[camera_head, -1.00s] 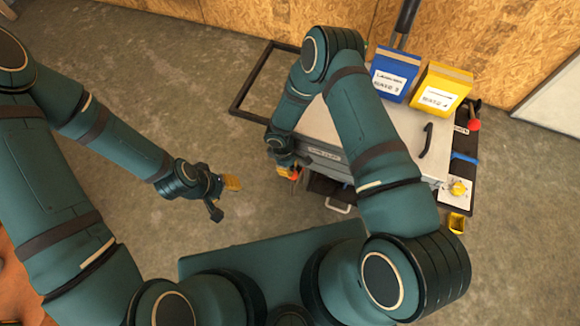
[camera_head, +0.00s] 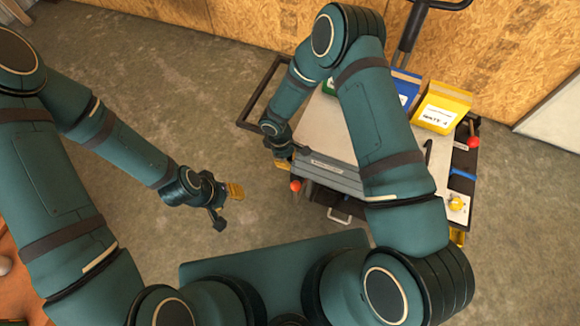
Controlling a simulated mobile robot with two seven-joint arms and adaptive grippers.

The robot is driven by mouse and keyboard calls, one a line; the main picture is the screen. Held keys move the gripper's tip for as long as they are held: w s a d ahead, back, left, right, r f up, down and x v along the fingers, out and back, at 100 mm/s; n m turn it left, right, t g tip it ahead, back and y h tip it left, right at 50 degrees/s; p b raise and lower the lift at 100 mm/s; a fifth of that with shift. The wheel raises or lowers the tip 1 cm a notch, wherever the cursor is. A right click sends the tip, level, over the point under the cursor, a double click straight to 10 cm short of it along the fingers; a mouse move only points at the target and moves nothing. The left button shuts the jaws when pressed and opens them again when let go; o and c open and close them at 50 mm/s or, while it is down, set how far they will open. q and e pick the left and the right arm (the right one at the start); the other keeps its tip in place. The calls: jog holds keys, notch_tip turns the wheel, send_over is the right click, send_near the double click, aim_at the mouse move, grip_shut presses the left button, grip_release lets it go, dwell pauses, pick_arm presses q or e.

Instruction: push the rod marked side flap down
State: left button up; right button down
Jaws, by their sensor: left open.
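A cart with a pale top (camera_head: 327,130) stands right of centre. A grey panel (camera_head: 335,178) runs along its near side, with a small label (camera_head: 326,166) too small to read. A red ball knob (camera_head: 295,186) shows below the panel's left end, its rod mostly hidden. A second red knob (camera_head: 473,142) stands at the cart's right edge beside a label. My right gripper (camera_head: 284,152) is at the cart's near left corner, just above the first knob; its fingers are mostly hidden, and contact is unclear. My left gripper (camera_head: 229,205) is open and empty over the floor.
A yellow bin (camera_head: 440,107), a blue bin (camera_head: 405,88) and a partly hidden green bin (camera_head: 328,87) stand at the cart's back. A yellow knob (camera_head: 456,203) is at the right front. A black frame (camera_head: 252,108) juts left. Floor left of the cart is clear.

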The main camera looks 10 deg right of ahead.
jog(key=shift+w+a+r, duration=0.1)
jog(key=shift+r, duration=0.5)
jog(key=shift+w+a+r, duration=0.1)
jog(key=shift+r, duration=0.5)
jog(key=s+d+r+m+t+y, duration=0.1)
jog(key=s+r+m+y, duration=0.1)
jog(key=s+m, duration=0.4)
jog(key=s+r+m+t+y, duration=0.2)
jog(key=s+r+m+y, duration=0.1)
jog(key=s+r+m, duration=0.2)
jog(key=shift+s+d+m, duration=0.4)
jog(key=shift+s+m, duration=0.5)
jog(key=shift+s, duration=0.25)
jog(key=shift+d, duration=0.1)
